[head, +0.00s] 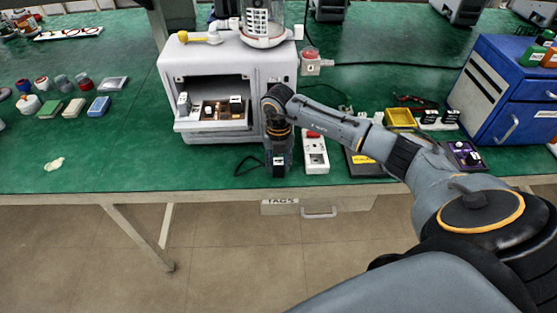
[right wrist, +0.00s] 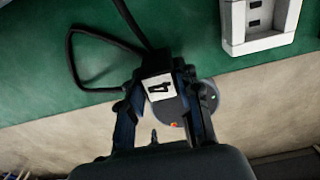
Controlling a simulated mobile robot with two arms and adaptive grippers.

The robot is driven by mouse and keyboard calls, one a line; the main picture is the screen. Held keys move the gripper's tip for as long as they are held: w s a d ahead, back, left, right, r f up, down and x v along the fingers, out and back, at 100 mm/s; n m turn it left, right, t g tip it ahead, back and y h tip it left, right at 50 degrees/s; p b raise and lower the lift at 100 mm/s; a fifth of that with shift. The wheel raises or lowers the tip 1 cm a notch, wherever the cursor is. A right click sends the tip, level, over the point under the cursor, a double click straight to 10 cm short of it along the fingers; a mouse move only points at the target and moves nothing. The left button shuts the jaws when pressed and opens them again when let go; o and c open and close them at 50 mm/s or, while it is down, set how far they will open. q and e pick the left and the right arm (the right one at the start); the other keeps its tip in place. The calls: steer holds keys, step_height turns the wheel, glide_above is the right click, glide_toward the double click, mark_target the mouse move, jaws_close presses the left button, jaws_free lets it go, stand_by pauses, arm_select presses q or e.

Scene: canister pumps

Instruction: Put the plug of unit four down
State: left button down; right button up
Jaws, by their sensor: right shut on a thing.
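My right gripper (head: 279,172) points down at the front edge of the green table, left of the white power strip (head: 315,155). In the right wrist view the gripper (right wrist: 163,108) is shut on a black plug (right wrist: 158,70) with a white label reading 4. The plug's black cord (right wrist: 88,37) loops away over the green surface. The wrist view shows the plug near the table's edge; I cannot tell whether it touches the table. A corner of the strip (right wrist: 258,22) shows apart from the plug. My left gripper is out of view.
A white machine (head: 228,58) with an open front tray (head: 212,122) stands behind my gripper. Right of the strip are a dark tray (head: 362,165), a yellow bin (head: 400,117) and a blue cabinet (head: 513,95). The table (head: 130,160) is mostly clear at front left.

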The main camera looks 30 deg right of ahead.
mark_target(278, 161)
steer(key=shift+f, duration=0.1)
steer(key=o, duration=1.1)
steer(key=shift+o, duration=0.2)
steer(key=shift+r, duration=0.25)
step_height(278, 161, up, 12)
steer(key=b, duration=0.2)
steer(key=shift+f, duration=0.15)
